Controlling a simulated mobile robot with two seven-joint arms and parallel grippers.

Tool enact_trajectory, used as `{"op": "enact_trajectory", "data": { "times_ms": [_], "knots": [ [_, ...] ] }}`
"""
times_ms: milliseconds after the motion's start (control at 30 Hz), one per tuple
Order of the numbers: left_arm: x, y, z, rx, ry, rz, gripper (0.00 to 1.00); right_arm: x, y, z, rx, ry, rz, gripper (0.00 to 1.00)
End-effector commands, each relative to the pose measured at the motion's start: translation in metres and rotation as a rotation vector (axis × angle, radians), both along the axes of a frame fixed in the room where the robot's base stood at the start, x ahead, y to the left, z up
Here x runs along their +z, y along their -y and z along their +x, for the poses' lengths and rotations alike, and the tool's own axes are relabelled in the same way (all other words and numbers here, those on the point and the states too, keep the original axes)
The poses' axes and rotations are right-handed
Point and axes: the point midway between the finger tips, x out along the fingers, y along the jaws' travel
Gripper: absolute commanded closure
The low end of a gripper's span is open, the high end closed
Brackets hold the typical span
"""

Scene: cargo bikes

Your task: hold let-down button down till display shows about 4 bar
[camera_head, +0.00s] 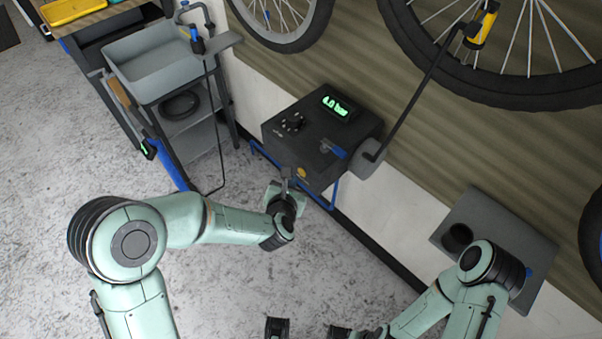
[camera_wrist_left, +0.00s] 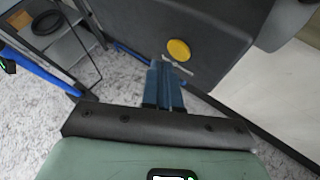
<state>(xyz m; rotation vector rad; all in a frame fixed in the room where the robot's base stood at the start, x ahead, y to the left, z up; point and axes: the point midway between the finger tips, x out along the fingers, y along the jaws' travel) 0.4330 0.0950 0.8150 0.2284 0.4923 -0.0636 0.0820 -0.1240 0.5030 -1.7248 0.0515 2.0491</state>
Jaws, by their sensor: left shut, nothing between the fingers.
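A dark inflator box (camera_head: 310,150) is mounted at the wall. Its green display (camera_head: 336,106) on top seems to read 4.0 bar, in small tilted digits. The round yellow let-down button (camera_head: 301,173) is on its front face and shows clearly in the left wrist view (camera_wrist_left: 178,50). My left gripper (camera_head: 285,176) is shut and empty, with its blue-grey fingertips (camera_wrist_left: 164,72) beside and slightly below the button in that view. The button's face is uncovered there; I see no contact.
A black knob (camera_head: 292,122) and a blue lever (camera_head: 335,151) are on the box. A grey cart with a basin (camera_head: 160,62) stands left. The floor in front is clear.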

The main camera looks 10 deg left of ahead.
Motion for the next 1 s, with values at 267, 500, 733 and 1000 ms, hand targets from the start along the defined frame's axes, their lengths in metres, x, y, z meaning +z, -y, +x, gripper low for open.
{"op": "enact_trajectory", "data": {
  "times_ms": [267,500,733,1000],
  "knots": [
    [0.0,-0.001,-0.001,0.0,0.0,0.0,1.0,0.0,0.0,0.0,0.0,0.0,0.0,0.53],
    [-0.001,-0.013,-0.017,0.001,0.001,0.0,1.0,-0.013,0.0,-0.002,0.0,-0.003,0.0,0.53],
    [-0.001,-0.027,-0.034,0.001,0.0,0.0,1.0,-0.024,0.001,-0.002,-0.001,-0.004,-0.001,0.53],
    [-0.002,-0.031,-0.04,-0.001,-0.001,0.0,1.0,-0.027,0.003,-0.002,-0.003,-0.003,-0.006,0.53]
  ]
}}
